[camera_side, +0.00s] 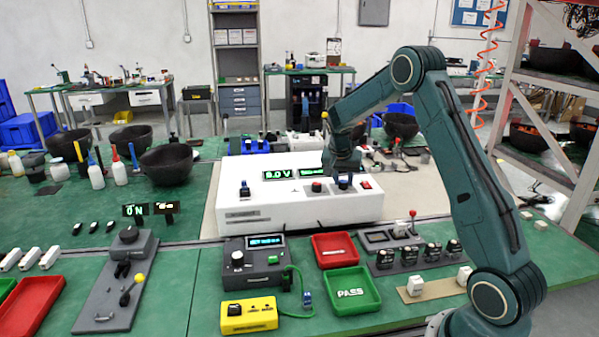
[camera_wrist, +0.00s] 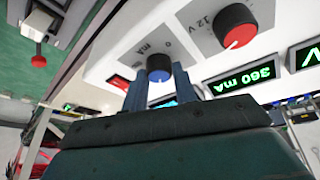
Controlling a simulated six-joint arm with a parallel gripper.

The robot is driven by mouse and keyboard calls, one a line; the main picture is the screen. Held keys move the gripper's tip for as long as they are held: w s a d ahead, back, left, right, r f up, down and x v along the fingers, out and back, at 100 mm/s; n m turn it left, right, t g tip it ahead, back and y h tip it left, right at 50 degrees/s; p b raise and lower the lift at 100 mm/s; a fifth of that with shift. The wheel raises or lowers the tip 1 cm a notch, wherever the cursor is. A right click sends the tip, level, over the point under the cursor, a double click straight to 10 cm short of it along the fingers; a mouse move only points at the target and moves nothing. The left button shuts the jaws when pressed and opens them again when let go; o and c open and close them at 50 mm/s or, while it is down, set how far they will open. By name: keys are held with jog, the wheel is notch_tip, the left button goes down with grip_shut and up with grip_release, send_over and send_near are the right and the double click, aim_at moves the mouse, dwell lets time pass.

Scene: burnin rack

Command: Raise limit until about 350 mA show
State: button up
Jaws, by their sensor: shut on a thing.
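The white power supply (camera_side: 245,210) stands on the bench with two green displays. Its current display (camera_wrist: 252,77) reads 360 mA in the wrist view, tilted. The voltage display (camera_side: 281,175) shows a V reading in the side view, its first digit unclear. The current knob (camera_wrist: 159,66), dark with a blue face and marked mA, sits between the fingers of my gripper (camera_wrist: 160,82), which is shut on it. In the side view my gripper (camera_side: 343,174) comes down from above onto this knob. The voltage knob (camera_wrist: 236,27), with a red face, is beside it and untouched.
A red switch (camera_side: 365,184) is on the supply's right end. In front stand a dark meter box (camera_side: 255,262), a yellow box (camera_side: 249,315), a red tray (camera_side: 335,250) and a green PASS tray (camera_side: 351,291). Black bowls (camera_side: 166,164) are at left.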

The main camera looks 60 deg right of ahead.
dwell(0.3)
jog(key=o, duration=1)
jog(key=shift+r, duration=0.15)
jog(key=v, duration=1.3)
jog(key=shift+a+r, duration=0.1)
jog(key=shift+r, duration=0.2)
